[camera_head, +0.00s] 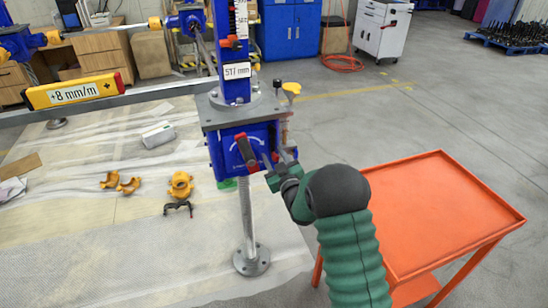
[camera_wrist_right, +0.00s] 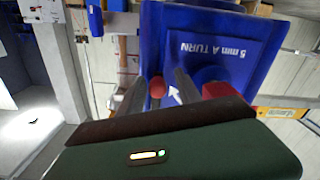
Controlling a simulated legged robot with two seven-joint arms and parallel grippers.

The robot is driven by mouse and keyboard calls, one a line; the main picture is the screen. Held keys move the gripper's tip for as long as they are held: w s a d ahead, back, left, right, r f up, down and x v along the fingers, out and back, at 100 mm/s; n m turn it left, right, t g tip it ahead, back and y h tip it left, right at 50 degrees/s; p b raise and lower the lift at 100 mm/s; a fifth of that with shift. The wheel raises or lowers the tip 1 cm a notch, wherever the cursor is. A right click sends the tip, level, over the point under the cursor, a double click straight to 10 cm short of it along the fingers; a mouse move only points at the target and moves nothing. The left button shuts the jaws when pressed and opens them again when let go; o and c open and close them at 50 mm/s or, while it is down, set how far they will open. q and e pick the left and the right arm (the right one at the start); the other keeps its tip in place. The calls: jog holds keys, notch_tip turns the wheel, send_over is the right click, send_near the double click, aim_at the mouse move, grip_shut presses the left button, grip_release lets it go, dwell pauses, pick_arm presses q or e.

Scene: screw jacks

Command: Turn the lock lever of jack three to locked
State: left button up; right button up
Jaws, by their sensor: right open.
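A jack with a blue housing (camera_head: 226,158) stands upright on a steel screw, under a scale and a "517 mm" label. Its number is not readable. A red-and-black handle (camera_head: 246,150) sticks out from the front, beside a white curved arrow. My right gripper (camera_head: 273,170) is at the housing's lower right, partly hidden by its own wrist. In the right wrist view, the open fingers (camera_wrist_right: 158,92) point at the blue face marked "5 mm A TURN". A small red knob (camera_wrist_right: 157,87) shows between them, contact unclear. A larger red part (camera_wrist_right: 222,91) is right of them. Which red part is the lock lever is unclear.
An orange cart (camera_head: 440,205) stands right of my right arm. A yellow level (camera_head: 73,92) reading "+8 mm/m" lies on the rail at left. Open floor lies behind the cart.

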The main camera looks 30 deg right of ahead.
jog(key=shift+d, duration=0.2)
jog(key=c, duration=0.5)
grip_shut()
jog(key=shift+a, duration=0.1)
dwell(0.6)
